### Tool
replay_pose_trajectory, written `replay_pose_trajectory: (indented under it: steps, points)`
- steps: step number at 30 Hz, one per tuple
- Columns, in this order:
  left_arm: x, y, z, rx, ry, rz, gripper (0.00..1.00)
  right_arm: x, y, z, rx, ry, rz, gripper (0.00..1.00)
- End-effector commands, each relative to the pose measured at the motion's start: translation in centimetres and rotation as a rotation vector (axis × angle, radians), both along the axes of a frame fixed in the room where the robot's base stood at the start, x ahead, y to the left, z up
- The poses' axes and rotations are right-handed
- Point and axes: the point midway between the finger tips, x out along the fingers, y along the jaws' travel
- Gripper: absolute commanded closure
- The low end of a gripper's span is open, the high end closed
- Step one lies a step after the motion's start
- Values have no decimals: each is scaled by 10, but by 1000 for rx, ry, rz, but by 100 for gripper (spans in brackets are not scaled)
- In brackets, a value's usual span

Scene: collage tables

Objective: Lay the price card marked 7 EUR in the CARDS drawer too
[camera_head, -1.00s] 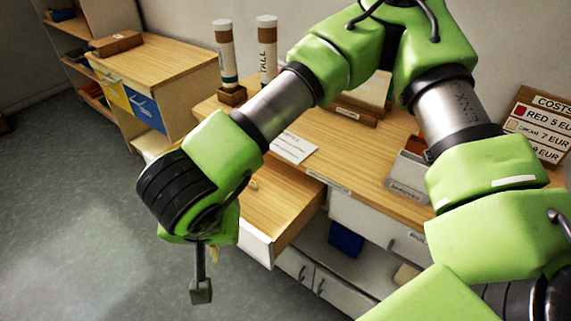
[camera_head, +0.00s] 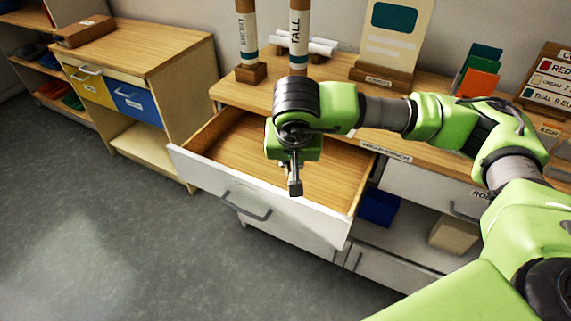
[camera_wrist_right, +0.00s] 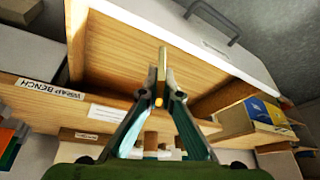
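A drawer (camera_head: 222,143) stands pulled out of the bench, with a wooden inside and a white front. Its front label is too faint to read, and the part of its inside that shows looks empty. It also shows in the right wrist view (camera_wrist_right: 115,60). My right gripper (camera_head: 295,188) points down over the drawer, near its front wall. I cannot pick out a loose 7 EUR price card. My left gripper is out of view.
Two upright tubes (camera_head: 298,38), a display card on a wooden stand (camera_head: 382,78) and coloured cards (camera_head: 480,75) stand on the bench. A costs board (camera_head: 550,80) is at the right. A side cabinet (camera_head: 130,50) stands left; the floor in front is clear.

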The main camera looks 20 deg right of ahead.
Motion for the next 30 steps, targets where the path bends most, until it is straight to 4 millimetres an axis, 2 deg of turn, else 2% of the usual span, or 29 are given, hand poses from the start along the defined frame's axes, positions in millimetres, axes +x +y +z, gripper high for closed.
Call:
replay_pose_trajectory:
  steps: [1,6,9,13,16,20,30]
  points:
    - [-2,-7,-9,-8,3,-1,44,1,-35,-18,-3,10,-27,100]
    - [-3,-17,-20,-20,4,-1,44,-1,-134,-42,-19,15,-52,100]
    - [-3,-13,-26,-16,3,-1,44,-8,-183,-48,-24,17,-55,100]
    - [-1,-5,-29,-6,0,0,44,-16,-226,-50,-29,17,-48,100]
    - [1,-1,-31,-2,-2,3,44,-20,-243,-49,-28,16,-42,100]
    - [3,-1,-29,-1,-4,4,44,-17,-247,-49,-23,15,-36,100]
    - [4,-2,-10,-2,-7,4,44,32,-204,-75,-18,16,-33,100]
